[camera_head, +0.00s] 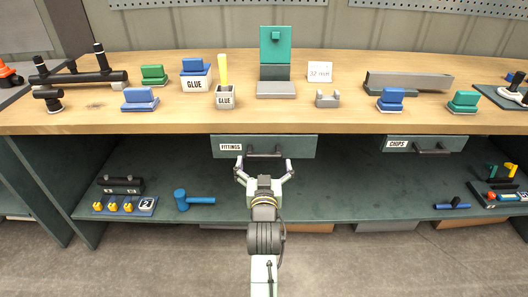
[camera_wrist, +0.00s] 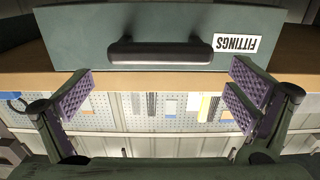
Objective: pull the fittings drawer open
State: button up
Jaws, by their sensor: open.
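The fittings drawer (camera_head: 300,144) is a grey-green front under the bench top with a white FITTINGS label. It looks flush with the bench, and its dark bar handle (camera_head: 264,154) sits at the middle. In the wrist view, the drawer front (camera_wrist: 80,30) and handle (camera_wrist: 160,53) show upside down. My gripper (camera_head: 264,166) is open and empty just in front of the drawer. Its two purple-padded fingers (camera_wrist: 160,85) stand wide apart, one toward each side of the handle. I see no contact between the fingers and the handle.
The wooden bench top (camera_head: 130,120) above holds blocks, GLUE boxes and a teal stand (camera_head: 275,45). The lower shelf (camera_head: 350,190) holds a blue hammer (camera_head: 182,199) at left. The floor in front looks clear.

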aim_at(264, 156)
jog(key=shift+w+p, duration=0.3)
jog(key=shift+w, duration=1.9)
jog(key=c, duration=1.4)
